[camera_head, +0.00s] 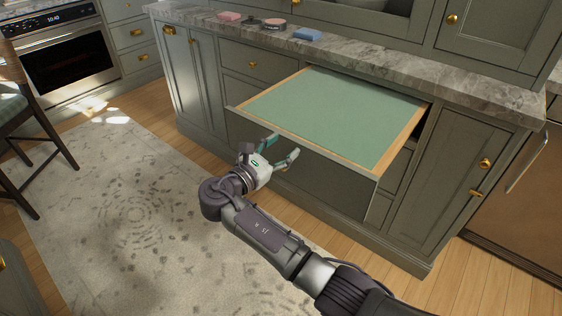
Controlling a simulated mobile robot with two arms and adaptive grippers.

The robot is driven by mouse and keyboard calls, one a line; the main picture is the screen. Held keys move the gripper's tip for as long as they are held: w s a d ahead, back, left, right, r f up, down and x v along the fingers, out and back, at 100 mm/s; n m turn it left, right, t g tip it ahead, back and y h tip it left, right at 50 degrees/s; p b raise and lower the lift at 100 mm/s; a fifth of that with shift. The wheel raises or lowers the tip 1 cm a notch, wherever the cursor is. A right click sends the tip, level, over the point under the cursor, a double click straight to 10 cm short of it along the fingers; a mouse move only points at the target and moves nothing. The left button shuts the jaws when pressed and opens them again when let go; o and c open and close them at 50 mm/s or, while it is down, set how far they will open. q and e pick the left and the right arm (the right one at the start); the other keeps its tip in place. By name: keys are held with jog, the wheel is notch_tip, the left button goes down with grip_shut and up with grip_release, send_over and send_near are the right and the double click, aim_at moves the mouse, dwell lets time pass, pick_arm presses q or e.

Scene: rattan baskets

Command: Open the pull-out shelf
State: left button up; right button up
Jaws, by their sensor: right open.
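The pull-out shelf (335,110) is a flat green panel with light wood edges. It sticks far out of the grey-green cabinet, under the stone counter. My right gripper (283,148) is at the shelf's front edge, left of its middle. Its two teal fingers are spread apart with nothing seen between them. I cannot tell whether a finger touches the front edge. My left gripper is not in view.
The stone counter (400,62) carries a pink block (229,16), round tins and a blue block (307,34). An oven (65,62) and a chair (25,120) stand at the left.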

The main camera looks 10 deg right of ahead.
jog(key=shift+r, duration=1.9)
